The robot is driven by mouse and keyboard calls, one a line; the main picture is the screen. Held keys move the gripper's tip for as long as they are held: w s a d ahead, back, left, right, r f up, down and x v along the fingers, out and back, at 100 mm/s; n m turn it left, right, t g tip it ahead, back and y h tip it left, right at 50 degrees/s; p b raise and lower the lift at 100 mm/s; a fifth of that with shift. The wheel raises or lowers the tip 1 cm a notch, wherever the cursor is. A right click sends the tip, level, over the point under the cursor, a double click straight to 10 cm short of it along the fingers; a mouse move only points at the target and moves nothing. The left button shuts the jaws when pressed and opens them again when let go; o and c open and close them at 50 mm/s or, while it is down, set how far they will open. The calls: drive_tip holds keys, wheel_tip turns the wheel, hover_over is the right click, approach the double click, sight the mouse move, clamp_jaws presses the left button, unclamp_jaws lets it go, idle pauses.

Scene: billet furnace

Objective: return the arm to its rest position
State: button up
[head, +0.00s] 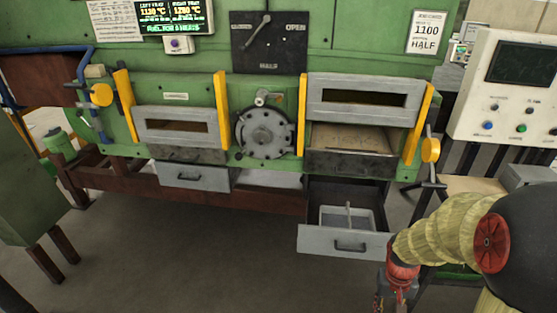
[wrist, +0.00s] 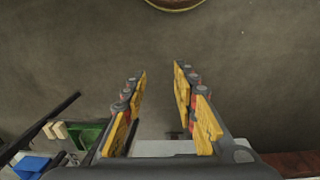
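My arm comes in from the right of the head view, in a yellowish sleeve with a red wrist. My gripper (head: 388,303) hangs low at the bottom edge there, partly cut off, to the right of the open drawer (head: 335,242). In the wrist view my gripper (wrist: 160,72) shows its two yellow-padded fingers spread apart. Nothing is between them, and bare floor lies beyond. The fingers touch nothing that I can see.
The green furnace (head: 200,95) fills the back. Its right drawer is pulled out and holds a grey tray (head: 362,219). The left drawer (head: 192,176) sticks out less. A control console (head: 505,110) stands at right, a green cabinet (head: 35,190) at left. The middle floor is clear.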

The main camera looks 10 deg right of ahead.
drive_tip(key=s+a+r+n+t, duration=0.2)
drive_tip(key=a+r, duration=0.6)
drive_tip(key=r, duration=0.4)
drive_tip(key=s+a+r+n+t, duration=0.1)
drive_tip(key=s+a+r+t, duration=0.3)
drive_tip(key=a+r, duration=0.4)
wheel_tip(320, 180, up, 5)
drive_tip(key=shift+s+a+r+n+y, duration=0.1)
drive_tip(key=shift+s+a+n+y, duration=0.25)
drive_tip(key=shift+s+n+y, duration=0.1)
idle(0.5)
